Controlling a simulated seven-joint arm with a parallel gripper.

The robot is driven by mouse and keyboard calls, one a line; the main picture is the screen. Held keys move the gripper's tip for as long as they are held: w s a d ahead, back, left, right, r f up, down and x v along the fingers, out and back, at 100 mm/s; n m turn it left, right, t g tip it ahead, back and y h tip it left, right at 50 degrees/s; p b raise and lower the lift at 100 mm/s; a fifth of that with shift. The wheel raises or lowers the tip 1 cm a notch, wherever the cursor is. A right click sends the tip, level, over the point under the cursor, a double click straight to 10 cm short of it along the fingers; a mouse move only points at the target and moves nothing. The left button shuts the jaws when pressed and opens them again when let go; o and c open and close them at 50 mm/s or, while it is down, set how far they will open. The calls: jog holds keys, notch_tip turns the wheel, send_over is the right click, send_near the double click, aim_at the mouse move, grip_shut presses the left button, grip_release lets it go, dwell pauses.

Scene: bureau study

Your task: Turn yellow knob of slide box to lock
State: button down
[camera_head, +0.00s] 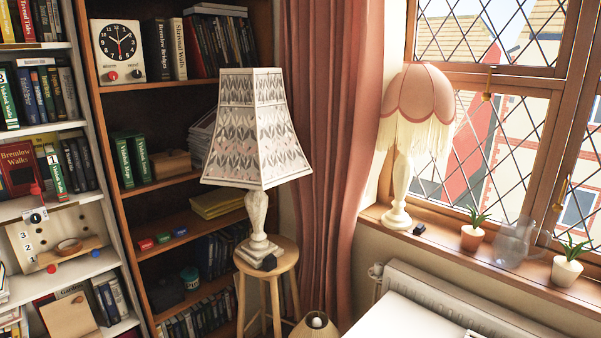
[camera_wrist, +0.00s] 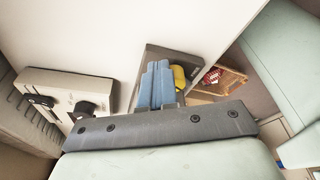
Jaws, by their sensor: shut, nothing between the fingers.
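My gripper (camera_wrist: 155,68) shows in the wrist view as two blue fingers side by side, shut and empty. A rounded yellow part (camera_wrist: 179,77), which looks like the yellow knob, is just right of the fingers and partly hidden. I cannot tell whether they touch. A dark grey box-like thing (camera_wrist: 150,52) lies around and behind the fingers, mostly covered; it may be the slide box. The knob's turn position cannot be read. Neither my gripper nor the yellow knob can be made out in the head view.
In the wrist view, a pale device with black dials (camera_wrist: 72,98) is at left, and a wooden tray (camera_wrist: 228,82) with a red-and-white item is at right. The head view shows bookshelves, a patterned lamp (camera_head: 258,130) on a stool, and a pink lamp (camera_head: 418,100) by the window.

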jog(key=shift+s+a, duration=0.1)
jog(key=shift+a, duration=0.4)
dwell(0.5)
jog(key=shift+s+a, duration=0.15)
jog(key=shift+s, duration=0.5)
dwell(0.7)
jog(key=shift+s+d, duration=0.2)
jog(key=shift+d, duration=0.15)
dwell(0.3)
notch_tip(320, 180, up, 6)
dwell(0.6)
jog(key=shift+w+f+t+y, duration=0.2)
jog(key=shift+f+y, duration=0.5)
jog(key=shift+f, duration=0.85)
jog(key=shift+w+f+t+y, duration=0.2)
jog(key=shift+f+y, duration=0.5)
jog(key=shift+f, duration=0.85)
